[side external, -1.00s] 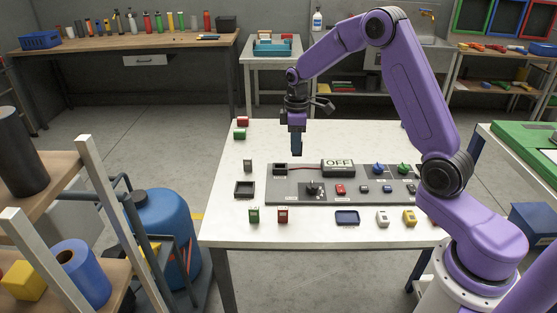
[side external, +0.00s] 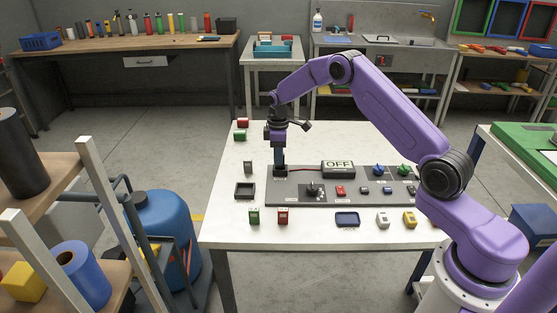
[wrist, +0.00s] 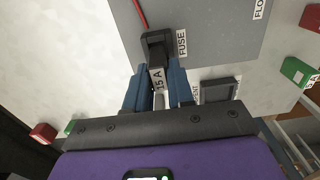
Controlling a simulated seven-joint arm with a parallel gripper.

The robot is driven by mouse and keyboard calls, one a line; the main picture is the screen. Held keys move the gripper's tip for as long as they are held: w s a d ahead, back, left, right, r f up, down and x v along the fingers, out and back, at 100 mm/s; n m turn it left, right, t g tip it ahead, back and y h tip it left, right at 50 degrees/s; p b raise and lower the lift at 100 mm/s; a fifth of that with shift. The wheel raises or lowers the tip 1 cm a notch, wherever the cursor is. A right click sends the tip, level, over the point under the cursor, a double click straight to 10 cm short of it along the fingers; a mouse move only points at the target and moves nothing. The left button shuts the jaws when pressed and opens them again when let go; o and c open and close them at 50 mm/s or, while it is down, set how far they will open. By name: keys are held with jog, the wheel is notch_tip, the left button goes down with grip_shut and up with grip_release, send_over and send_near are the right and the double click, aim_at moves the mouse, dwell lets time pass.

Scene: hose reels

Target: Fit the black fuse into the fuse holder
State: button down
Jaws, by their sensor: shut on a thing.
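My gripper (side external: 280,162) points straight down at the left end of the grey panel, right over the fuse holder (side external: 281,173). The black fuse holder (wrist: 154,38), beside the "FUSE" label, lies directly at the fuse's far end. The fuse overlaps the holder's opening in the picture; how deep it sits, I cannot tell. In the side view the fingers mostly hide the fuse.
The grey panel (side external: 330,199) carries an "OFF" display (side external: 338,163), a red wire and several knobs and switches. A black tray (side external: 244,190) and a dark upright block (side external: 247,167) stand left of it. Green and red blocks stand in front and behind on the white table (side external: 220,220).

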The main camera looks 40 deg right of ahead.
jog(key=shift+f, duration=0.95)
jog(key=shift+f, duration=0.35)
